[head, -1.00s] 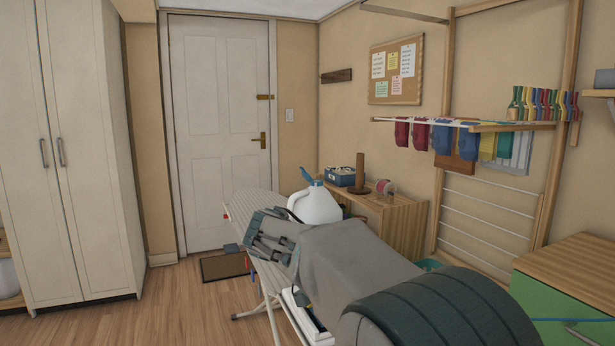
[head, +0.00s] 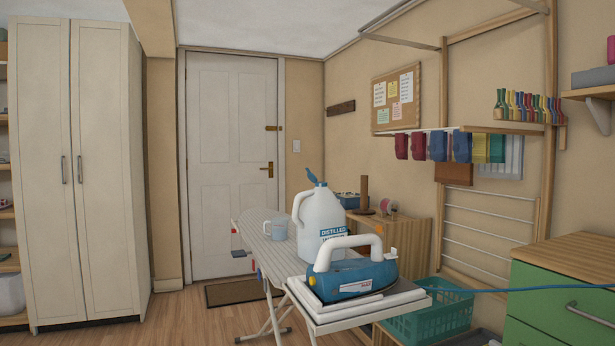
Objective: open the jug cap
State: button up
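The white jug (head: 318,215) stands upright on the ironing board (head: 266,258), behind the iron. It has a loop handle on its left side and a label reading "DISTILLED", partly covered by the iron. Its blue cap (head: 317,181) is at the top of the neck, with a blue part sticking up and leaning to the left. The cap looks raised, but it is too small to tell for certain. My gripper is not in view.
A blue and white iron (head: 353,275) sits on the board's near end, close in front of the jug; its blue cord (head: 520,291) runs right. A pale mug (head: 276,230) stands left of the jug. A teal basket (head: 431,317) and green drawers (head: 561,295) are at right.

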aim_at(311, 177)
jog(key=k, duration=1)
jog(key=u, duration=0.75)
jog(key=i, duration=0.7)
jog(key=u, duration=0.65)
jog(key=i, duration=0.75)
jog(key=z, duration=0.8)
jog(key=i, duration=0.6)
jog(key=z, duration=0.65)
